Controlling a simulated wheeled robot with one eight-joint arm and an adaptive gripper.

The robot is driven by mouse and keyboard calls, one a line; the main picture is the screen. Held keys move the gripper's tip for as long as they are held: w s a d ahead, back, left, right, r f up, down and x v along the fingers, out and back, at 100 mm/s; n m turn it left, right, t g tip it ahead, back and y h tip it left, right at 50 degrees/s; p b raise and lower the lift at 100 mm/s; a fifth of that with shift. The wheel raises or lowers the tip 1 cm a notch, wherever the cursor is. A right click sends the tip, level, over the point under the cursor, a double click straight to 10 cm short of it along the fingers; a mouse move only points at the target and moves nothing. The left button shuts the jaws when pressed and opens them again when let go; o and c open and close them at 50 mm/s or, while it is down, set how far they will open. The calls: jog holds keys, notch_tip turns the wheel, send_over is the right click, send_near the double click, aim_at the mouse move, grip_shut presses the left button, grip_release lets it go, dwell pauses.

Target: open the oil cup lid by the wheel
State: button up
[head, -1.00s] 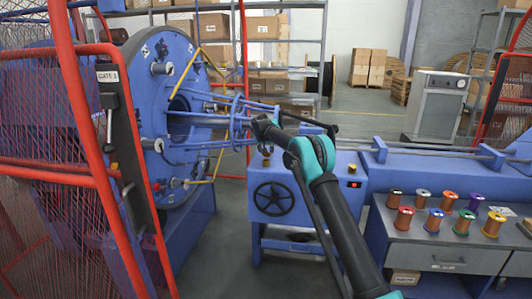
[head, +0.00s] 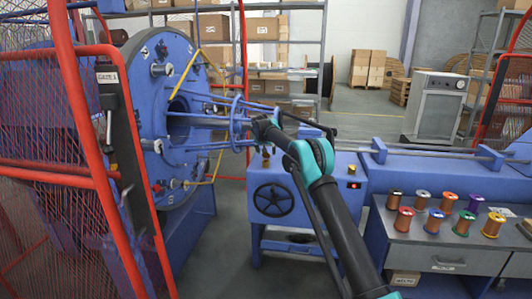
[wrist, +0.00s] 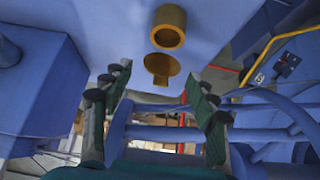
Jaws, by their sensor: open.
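The black handwheel (head: 273,199) is on the front of the blue machine box. The small brass oil cup (head: 266,157) stands on the box top above the wheel. In the wrist view the cup (wrist: 169,26) shows as a brass cylinder, with a round brass lid with a small tab (wrist: 161,66) beside it. I cannot tell how far the lid is raised. My gripper (wrist: 159,76) is open, its two fingers on either side of the lid in the picture, with no clear contact. In the head view my arm's end is just above the cup and its fingers are not clear.
The large blue strander disc (head: 160,115) and its blue rods (head: 205,118) are left of my arm. A red mesh gate (head: 75,160) stands at the far left. A bench with several wire spools (head: 433,220) is at the right. A grey cabinet (head: 435,105) stands behind.

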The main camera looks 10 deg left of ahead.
jog(key=v, duration=1.2)
